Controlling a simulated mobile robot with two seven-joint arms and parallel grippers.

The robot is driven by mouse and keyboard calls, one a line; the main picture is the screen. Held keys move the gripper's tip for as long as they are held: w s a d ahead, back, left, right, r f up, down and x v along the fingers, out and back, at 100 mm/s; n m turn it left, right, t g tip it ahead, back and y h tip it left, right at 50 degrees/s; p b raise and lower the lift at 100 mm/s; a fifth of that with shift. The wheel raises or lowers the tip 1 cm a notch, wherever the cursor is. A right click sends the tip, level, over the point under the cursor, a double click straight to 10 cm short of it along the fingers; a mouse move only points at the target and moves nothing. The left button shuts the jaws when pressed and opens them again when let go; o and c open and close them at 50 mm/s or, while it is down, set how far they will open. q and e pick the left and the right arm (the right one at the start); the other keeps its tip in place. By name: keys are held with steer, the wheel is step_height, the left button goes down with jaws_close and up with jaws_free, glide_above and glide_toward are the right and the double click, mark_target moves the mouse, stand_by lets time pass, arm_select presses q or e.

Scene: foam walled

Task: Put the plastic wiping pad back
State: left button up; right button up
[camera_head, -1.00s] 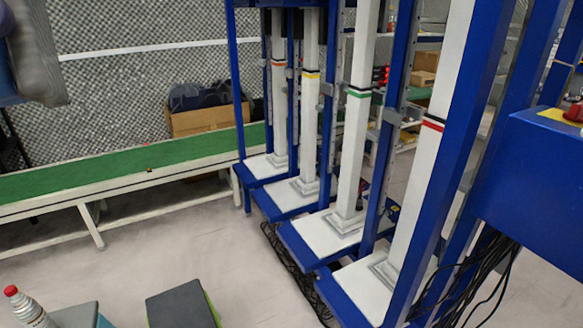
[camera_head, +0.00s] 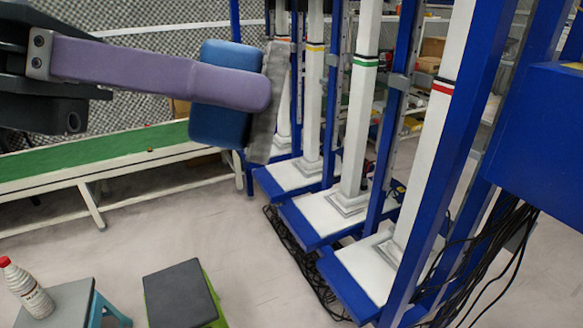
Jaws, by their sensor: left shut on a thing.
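My left gripper (camera_head: 258,95) reaches in from the upper left. One long purple finger shows, and the other finger is hidden behind what it holds. It is shut on the wiping pad (camera_head: 217,125), a blue block with a grey layer along its right side. The pad is held upright in the air, in front of the rack's left posts in the picture. The finger covers the pad's middle. My right gripper is not in view.
A blue rack with white posts and white bases (camera_head: 352,216) fills the right side, with loose black cables (camera_head: 485,262). A green-topped conveyor (camera_head: 95,157) stands at left. A bottle (camera_head: 27,290) stands on a grey-topped stool (camera_head: 62,303). A dark-topped stool (camera_head: 180,293) is beside it. Floor between is clear.

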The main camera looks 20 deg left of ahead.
arm_select(q)
step_height(320, 180, down, 30)
steer(key=w+d+m+g+y+b, duration=0.1)
steer(key=d+m+g+y+b, duration=0.2)
steer(key=m+g+y+b, duration=1.05)
steer(key=w+a+f+m+t+b, duration=0.2)
steer(key=a+f+t+b, duration=0.25)
steer(key=f+b, duration=0.5)
steer(key=w+a+f+m+t+b, duration=0.1)
steer(key=a+f+m+t+b, duration=0.15)
steer(key=a+f+b, duration=0.55)
steer(key=shift+n+t+y, duration=0.25)
steer(key=shift+n+y, duration=0.15)
steer(key=shift+y, duration=0.05)
steer(key=f+b, duration=0.3)
steer(key=f, duration=0.2)
steer(key=d+f+b, duration=0.1)
steer(key=f+b, duration=0.3)
steer(key=f, duration=0.1)
steer(key=f+b, duration=0.3)
steer(key=f, duration=0.2)
steer(key=shift+d+f+b, duration=0.2)
steer(key=shift+f+b, duration=0.1)
steer(key=shift+f, duration=0.1)
step_height(320, 180, down, 5)
steer(key=b, duration=0.3)
steer(key=shift+w+f, duration=0.1)
steer(key=shift+f, duration=0.1)
steer(key=shift+r, duration=0.1)
